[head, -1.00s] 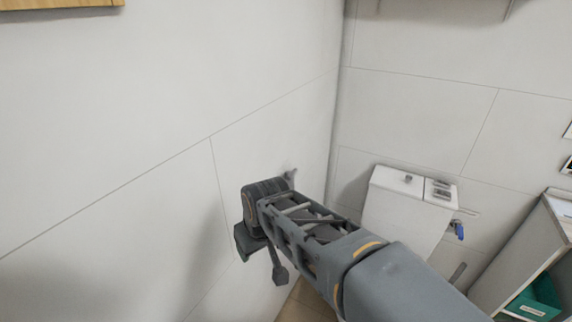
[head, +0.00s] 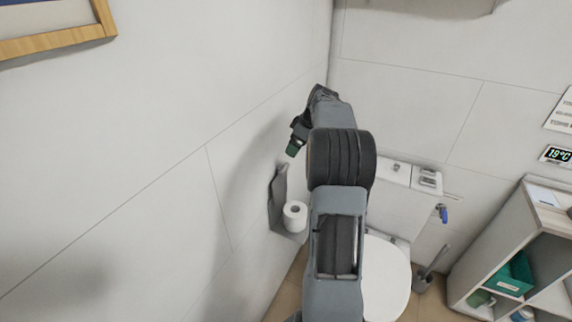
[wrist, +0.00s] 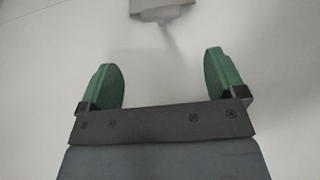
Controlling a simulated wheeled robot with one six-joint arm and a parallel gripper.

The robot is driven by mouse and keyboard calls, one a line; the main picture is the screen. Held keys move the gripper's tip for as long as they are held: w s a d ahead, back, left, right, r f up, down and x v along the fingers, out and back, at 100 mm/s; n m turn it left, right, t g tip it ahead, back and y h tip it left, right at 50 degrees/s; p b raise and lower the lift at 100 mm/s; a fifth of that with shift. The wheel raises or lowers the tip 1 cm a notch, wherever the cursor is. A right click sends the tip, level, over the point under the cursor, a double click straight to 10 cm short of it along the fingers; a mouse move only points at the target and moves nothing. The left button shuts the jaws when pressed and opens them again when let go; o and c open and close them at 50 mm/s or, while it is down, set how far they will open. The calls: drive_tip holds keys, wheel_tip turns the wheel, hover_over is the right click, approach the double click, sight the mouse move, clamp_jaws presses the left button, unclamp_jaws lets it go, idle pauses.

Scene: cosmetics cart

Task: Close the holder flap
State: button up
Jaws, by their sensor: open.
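The grey toilet paper holder is on the left wall, left of the toilet. Its flap (head: 279,186) stands up along the wall, raised above the white paper roll (head: 295,214). My gripper (head: 293,149) is above and slightly right of the flap, apart from it, with its tip pointing down and left. In the wrist view my gripper (wrist: 172,80) shows two green fingers spread wide with nothing between them. A grey part of the holder (wrist: 160,10) seems to show at the top edge there, cut off; I cannot tell which part.
The white toilet (head: 385,285) stands right of the holder, partly behind my arm. A toilet brush (head: 424,280) is beside it. A shelf unit (head: 535,225) with a teal box is at the right. A wooden frame (head: 60,40) hangs upper left. The wall around the holder is bare.

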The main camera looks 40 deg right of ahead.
sight(285, 166)
drive_tip(key=p+x, duration=0.1)
drive_tip(key=x, duration=1)
drive_tip(key=shift+a+f+p, duration=0.1)
drive_tip(key=shift+f+p, duration=0.15)
drive_tip(key=shift+p, duration=0.15)
drive_tip(key=shift+c, duration=0.3)
